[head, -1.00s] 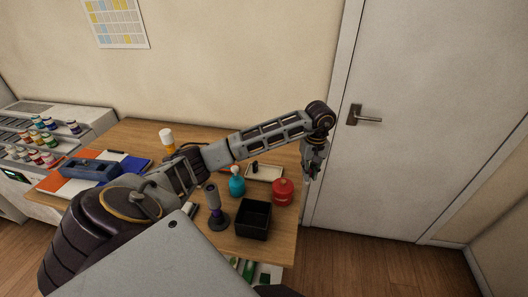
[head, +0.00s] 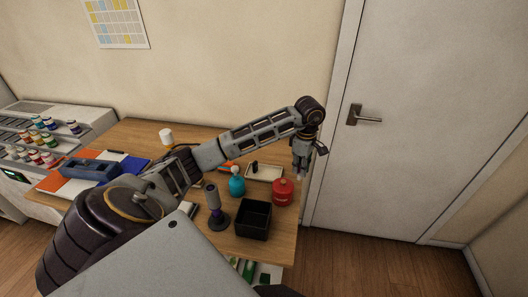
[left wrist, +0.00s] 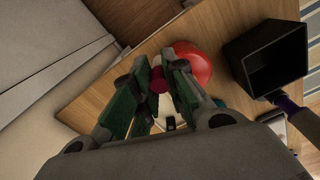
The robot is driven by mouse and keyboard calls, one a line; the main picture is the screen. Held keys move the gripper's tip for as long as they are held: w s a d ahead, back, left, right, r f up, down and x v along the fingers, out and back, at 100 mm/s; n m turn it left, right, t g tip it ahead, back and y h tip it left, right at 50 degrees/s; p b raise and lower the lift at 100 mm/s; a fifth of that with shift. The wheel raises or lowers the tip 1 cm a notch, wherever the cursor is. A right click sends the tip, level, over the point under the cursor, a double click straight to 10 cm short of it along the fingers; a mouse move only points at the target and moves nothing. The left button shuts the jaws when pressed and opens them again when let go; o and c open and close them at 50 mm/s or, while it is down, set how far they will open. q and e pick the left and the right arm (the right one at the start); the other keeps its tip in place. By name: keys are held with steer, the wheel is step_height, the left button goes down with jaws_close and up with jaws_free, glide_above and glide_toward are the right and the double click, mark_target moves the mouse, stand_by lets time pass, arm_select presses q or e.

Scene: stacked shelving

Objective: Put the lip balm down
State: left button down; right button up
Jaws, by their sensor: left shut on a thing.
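My left gripper (head: 301,172) is shut on the lip balm and holds it above the right edge of the wooden table, close to the red container. In the left wrist view the lip balm (left wrist: 158,80) shows as a small magenta piece between the two green-padded fingers; the fingers hide much of it. In the head view it is too small to make out clearly. My right gripper is not in view.
The red container (head: 283,192), a black open box (head: 253,219), a teal bottle (head: 237,184) and a cream tray (head: 265,172) with a dark item stand on the table (head: 271,247). A purple-and-grey upright item (head: 216,208) is left of the box. A door (head: 430,110) is at right.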

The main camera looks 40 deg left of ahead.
arm_select(q)
steer(key=n, duration=0.3)
steer(key=shift+s+a+n, duration=0.2)
steer(key=shift+s+n, duration=0.15)
steer(key=shift+n, duration=0.85)
steer(key=shift+n, duration=0.5)
steer(key=shift+a, duration=0.1)
